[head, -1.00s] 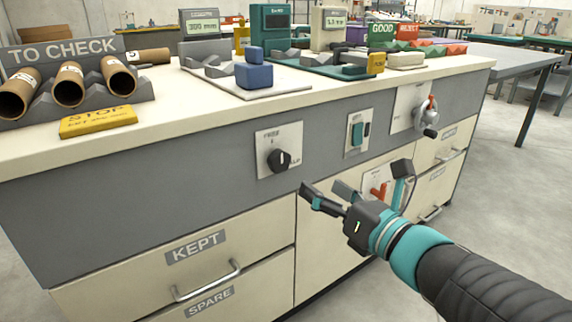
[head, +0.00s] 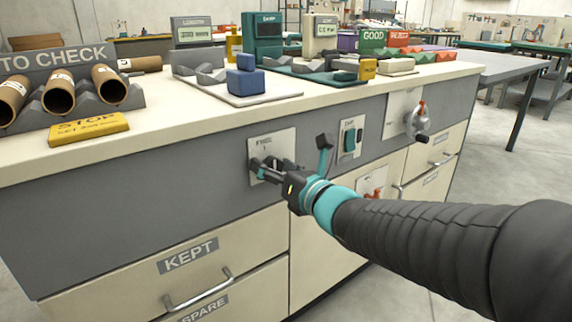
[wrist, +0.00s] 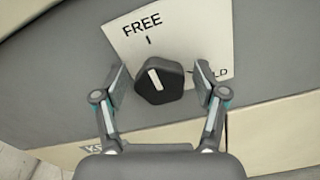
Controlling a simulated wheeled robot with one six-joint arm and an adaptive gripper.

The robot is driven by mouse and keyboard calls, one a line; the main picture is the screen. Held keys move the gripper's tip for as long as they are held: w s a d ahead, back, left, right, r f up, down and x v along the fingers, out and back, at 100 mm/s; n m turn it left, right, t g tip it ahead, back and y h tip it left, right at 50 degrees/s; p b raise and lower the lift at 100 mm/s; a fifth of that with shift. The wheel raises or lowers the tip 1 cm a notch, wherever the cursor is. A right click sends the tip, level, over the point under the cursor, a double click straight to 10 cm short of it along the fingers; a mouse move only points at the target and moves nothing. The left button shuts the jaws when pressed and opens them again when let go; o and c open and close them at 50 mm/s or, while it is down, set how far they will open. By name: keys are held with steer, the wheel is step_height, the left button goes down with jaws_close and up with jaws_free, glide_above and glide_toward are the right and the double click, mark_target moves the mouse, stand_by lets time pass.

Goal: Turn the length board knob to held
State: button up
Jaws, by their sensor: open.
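The black knob (wrist: 160,83) is on a white plate (wrist: 190,30) marked FREE at the top and a partly covered word ending in "LD" at the right. Its white line tilts up toward the FREE mark. My gripper (wrist: 166,90) is open, with one finger on each side of the knob and a visible gap on both sides. In the head view my gripper (head: 291,158) is in front of the same plate (head: 268,142) on the grey front panel, and the knob is hard to tell apart from the dark fingers.
Right of the plate on the panel are a teal switch (head: 350,139) and a crank with a red part (head: 419,120). Below are a KEPT drawer (head: 130,272) with a protruding handle and a SPARE drawer. The worktop above holds tubes and a yellow STOP block (head: 88,129).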

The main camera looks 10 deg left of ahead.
steer(key=shift+a, duration=0.1)
steer(key=c, duration=1.1)
steer(key=shift+c, duration=0.2)
